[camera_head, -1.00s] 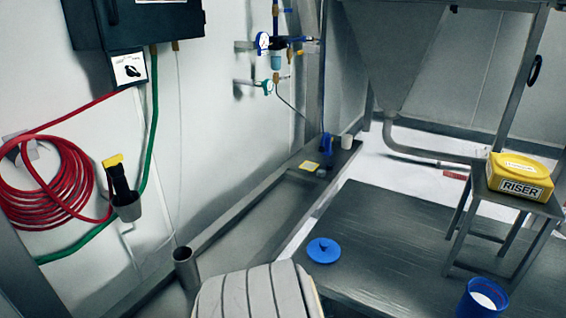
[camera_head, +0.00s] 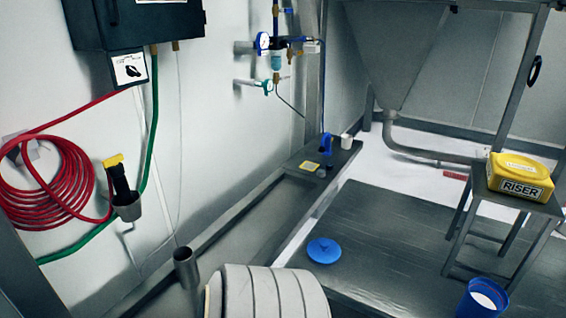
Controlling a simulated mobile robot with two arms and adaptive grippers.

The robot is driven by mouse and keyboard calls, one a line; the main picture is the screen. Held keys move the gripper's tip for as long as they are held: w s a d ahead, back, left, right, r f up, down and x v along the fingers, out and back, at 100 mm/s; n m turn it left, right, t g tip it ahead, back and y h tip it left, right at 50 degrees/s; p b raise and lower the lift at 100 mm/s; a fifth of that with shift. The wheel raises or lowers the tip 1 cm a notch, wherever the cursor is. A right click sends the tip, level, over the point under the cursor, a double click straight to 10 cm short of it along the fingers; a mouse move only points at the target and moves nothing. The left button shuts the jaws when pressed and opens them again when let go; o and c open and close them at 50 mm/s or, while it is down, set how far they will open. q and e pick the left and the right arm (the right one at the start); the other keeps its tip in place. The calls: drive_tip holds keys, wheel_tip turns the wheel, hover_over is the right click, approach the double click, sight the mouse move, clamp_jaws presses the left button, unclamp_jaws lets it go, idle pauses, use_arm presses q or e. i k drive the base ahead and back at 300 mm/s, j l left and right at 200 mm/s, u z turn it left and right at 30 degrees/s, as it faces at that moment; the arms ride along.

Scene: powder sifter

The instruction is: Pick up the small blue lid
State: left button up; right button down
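The small blue lid (camera_head: 324,250) lies flat on the dark grey platform (camera_head: 400,235), a little right of the middle of the head view. It is round with a small raised knob. A ribbed pale grey rounded form, which looks like part of my own arm, fills the bottom centre, to the left of and nearer than the lid. It does not visibly touch the lid. Neither of my grippers can be made out, so their fingers and anything in them are out of sight.
A blue container (camera_head: 483,298) with white contents stands at the bottom right. A yellow RISER box (camera_head: 519,176) sits on a small metal stand. A metal cylinder (camera_head: 186,268) stands at the lower left. A blue-handled item (camera_head: 328,150) and white cup (camera_head: 346,141) sit on the back ledge.

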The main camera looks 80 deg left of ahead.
sight(323, 250)
drive_tip(key=u, duration=0.45)
drive_tip(key=k+u, duration=0.1)
drive_tip(key=u, duration=0.3)
drive_tip(key=l+u, duration=0.1)
drive_tip(key=u, duration=0.35)
drive_tip(key=k+u, duration=0.1)
drive_tip(key=u, duration=0.75)
